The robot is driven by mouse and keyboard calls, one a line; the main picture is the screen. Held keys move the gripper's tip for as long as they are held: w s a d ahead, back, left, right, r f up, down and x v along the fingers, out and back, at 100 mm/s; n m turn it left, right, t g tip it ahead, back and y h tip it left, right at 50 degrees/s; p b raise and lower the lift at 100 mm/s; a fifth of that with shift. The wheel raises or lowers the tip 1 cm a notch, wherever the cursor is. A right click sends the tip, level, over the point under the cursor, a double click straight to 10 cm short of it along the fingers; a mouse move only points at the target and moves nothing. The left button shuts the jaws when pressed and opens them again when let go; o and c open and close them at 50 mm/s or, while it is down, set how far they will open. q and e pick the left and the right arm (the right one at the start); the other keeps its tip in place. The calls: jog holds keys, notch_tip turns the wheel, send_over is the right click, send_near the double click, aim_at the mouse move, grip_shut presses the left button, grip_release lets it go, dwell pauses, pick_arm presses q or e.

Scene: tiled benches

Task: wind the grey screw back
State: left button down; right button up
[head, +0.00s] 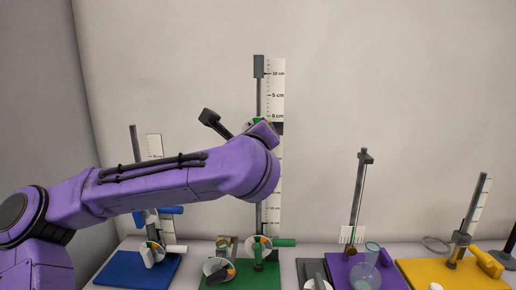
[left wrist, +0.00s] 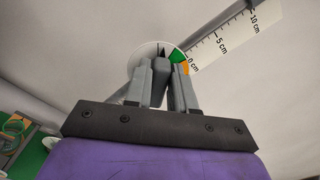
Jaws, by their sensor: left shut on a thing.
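A tall grey post (head: 259,95) with a white ruler (head: 276,85) rises from the green base (head: 268,278). My purple left arm reaches across in front of this post, and its wrist hides most of the gripper and the screw in the head view. In the left wrist view my left gripper (left wrist: 164,75) has its two fingers shut on a small dark grey part (left wrist: 161,66), which looks like the grey screw. A white dial (left wrist: 143,55) with green and orange sectors is just behind the fingertips, near the 0 cm mark. My right gripper is not in view.
A blue base (head: 125,270) with a post stands left of the green one. A purple base (head: 395,278) with a clear beaker (head: 364,270) and a yellow base (head: 425,272) stand to the right. The wall behind is bare.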

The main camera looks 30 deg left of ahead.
pick_arm(q)
jog(key=shift+n+b, duration=0.5)
jog(key=shift+n, duration=0.1)
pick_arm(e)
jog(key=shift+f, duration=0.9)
pick_arm(q)
jog(key=n+b, duration=0.2)
jog(key=b, duration=0.1)
jog(key=n+b, duration=0.2)
jog(key=shift+s+a+f+b, duration=0.1)
jog(key=shift+f+b, duration=0.1)
jog(key=shift+b, duration=0.2)
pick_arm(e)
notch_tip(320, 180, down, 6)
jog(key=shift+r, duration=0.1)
